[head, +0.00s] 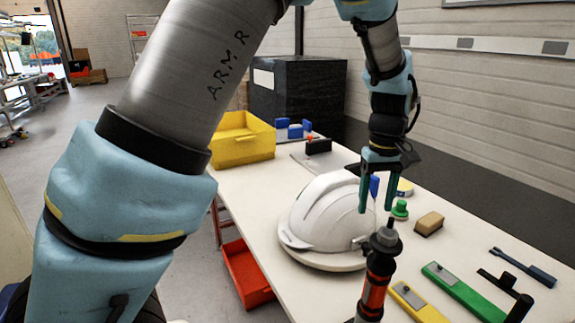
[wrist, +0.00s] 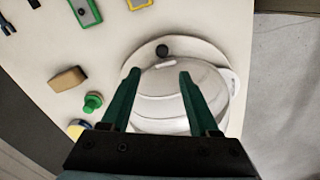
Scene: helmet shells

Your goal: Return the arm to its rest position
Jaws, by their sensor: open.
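My gripper (head: 377,193) hangs from my arm over the table, its two green fingers pointing down and apart with nothing between them. In the head view it appears at the right side of a white helmet shell (head: 322,212). In the wrist view my gripper (wrist: 157,75) is open above the white helmet shell (wrist: 180,95), which lies on a round pale base (wrist: 140,60). The fingers cover part of the shell. I cannot tell the exact height of the gripper above it.
The white table (head: 240,185) also bears a yellow bin (head: 243,140), a brown block (head: 429,223), a green knob (head: 400,209) and green and yellow tools. A red and black upright tool (head: 374,285) stands in front. A red bin (head: 246,274) is below. A dark cabinet (head: 300,90) stands behind.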

